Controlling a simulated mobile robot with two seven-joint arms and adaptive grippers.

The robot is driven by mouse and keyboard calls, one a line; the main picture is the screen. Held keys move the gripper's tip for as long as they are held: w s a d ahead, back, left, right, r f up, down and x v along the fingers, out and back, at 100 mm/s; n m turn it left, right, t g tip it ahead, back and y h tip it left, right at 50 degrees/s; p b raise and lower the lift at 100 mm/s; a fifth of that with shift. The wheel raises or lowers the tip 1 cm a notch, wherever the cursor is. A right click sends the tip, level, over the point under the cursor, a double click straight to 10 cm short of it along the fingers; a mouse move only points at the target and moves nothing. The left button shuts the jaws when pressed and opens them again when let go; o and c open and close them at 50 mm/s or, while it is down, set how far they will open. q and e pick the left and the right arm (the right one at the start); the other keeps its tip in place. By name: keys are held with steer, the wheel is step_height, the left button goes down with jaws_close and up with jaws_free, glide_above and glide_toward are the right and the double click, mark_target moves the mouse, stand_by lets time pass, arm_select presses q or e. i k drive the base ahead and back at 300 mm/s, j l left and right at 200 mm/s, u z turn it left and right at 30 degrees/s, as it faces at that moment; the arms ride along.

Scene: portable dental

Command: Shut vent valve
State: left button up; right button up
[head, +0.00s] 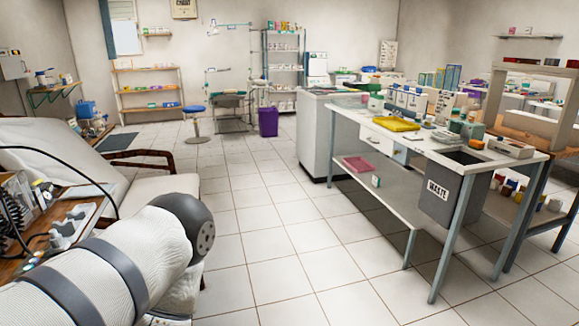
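I cannot pick out a vent valve in the head view. At the left edge, a wooden-topped unit (28,254) carries small grey metal fittings (73,223), a coiled black hose (10,215) and coloured knobs or buttons (28,262). These are too small to tell whether one is the valve. A thick white link of my own arm with dark bands crosses the lower left and hides part of this area. Neither of my grippers shows.
A cream reclining chair (150,190) stands behind the unit. At the right, a white worktable (345,107) holds a yellow tray (396,124) and bottles, with a grey waste bin (437,198) hanging below. Tiled floor (270,235) is clear in the middle. A purple bin (268,122) stands farther back.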

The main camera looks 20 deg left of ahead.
mark_target(33, 186)
steer(key=i+j+u, duration=0.15)
steer(key=i+u, duration=0.7)
steer(key=i+l+u, duration=0.2)
steer(key=i+u, duration=0.25)
steer(key=i+l+u, duration=0.4)
steer(key=i+j, duration=0.05)
